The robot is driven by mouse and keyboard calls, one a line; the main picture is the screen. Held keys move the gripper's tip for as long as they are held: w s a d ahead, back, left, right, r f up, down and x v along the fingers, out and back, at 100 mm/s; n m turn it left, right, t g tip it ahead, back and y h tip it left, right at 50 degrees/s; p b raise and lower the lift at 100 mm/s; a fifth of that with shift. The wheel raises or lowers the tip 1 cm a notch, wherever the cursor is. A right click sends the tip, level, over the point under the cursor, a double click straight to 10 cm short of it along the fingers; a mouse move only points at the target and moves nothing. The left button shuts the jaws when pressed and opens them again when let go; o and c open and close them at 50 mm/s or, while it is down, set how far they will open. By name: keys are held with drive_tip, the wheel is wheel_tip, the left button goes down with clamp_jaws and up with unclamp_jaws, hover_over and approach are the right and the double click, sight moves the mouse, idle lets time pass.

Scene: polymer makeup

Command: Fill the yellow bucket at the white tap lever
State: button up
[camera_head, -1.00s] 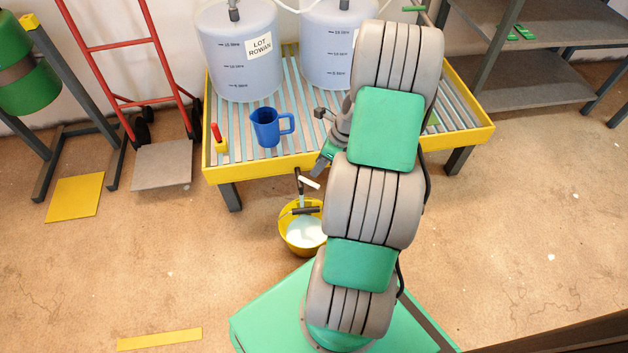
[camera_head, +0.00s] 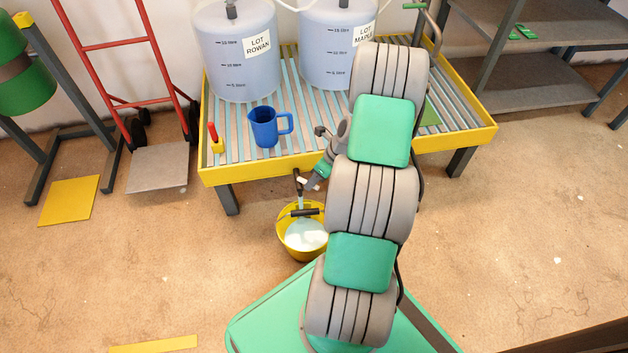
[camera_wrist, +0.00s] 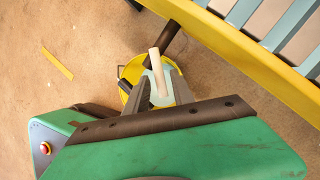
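The yellow bucket (camera_head: 282,238) stands on the floor in front of the pallet stand, with pale liquid (camera_head: 306,236) inside; in the wrist view its rim (camera_wrist: 124,80) is partly hidden by my gripper. The dark tap (camera_head: 297,180) hangs over the bucket, and a pale streak shows below it. The white tap lever (camera_head: 311,184) also shows in the wrist view (camera_wrist: 157,70), lying between my fingers. My gripper (camera_wrist: 163,85) is open, fingers apart on both sides of the lever with gaps visible. Whether a finger touches it, I cannot tell.
The yellow-edged slatted stand (camera_head: 250,172) carries two translucent tanks (camera_head: 236,75), a blue jug (camera_head: 266,127) and a red-handled item (camera_head: 215,138). A red hand truck (camera_head: 110,50) stands at left. Floor right of the stand is clear.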

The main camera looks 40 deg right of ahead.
clamp_jaws()
idle(1.1)
